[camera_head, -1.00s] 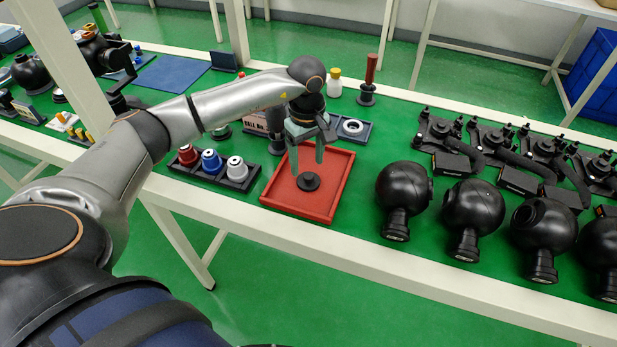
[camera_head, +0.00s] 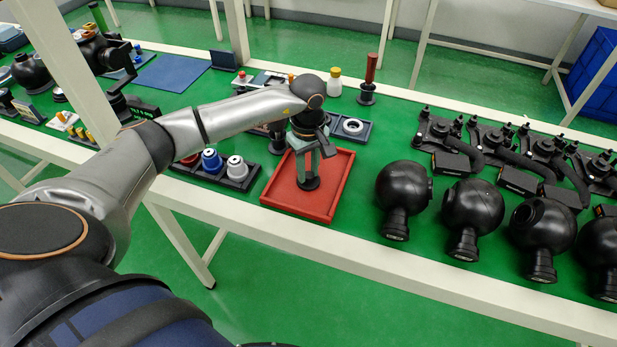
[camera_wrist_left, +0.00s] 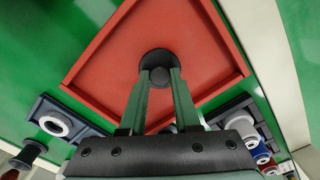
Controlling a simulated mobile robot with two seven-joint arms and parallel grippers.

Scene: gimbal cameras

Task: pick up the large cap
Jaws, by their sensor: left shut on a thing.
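The large cap (camera_head: 309,183) is a round black disc with a raised knob, lying in the red tray (camera_head: 331,205). My left gripper (camera_head: 308,177) points down over the tray, its green fingers closed around the cap's knob. In the left wrist view the cap (camera_wrist_left: 157,58) shows between and beyond the fingertips (camera_wrist_left: 159,76), with the red tray floor (camera_wrist_left: 205,40) around it. The cap appears to be at the tray floor; I cannot tell whether it is lifted. My right gripper is not in view.
A black rack (camera_head: 247,183) with coloured bottles stands left of the tray. A dark holder with a white ring (camera_head: 352,127) is behind it. Several black spheres (camera_head: 473,208) stand to the right, with black brackets (camera_head: 495,150) behind them. The tray is otherwise empty.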

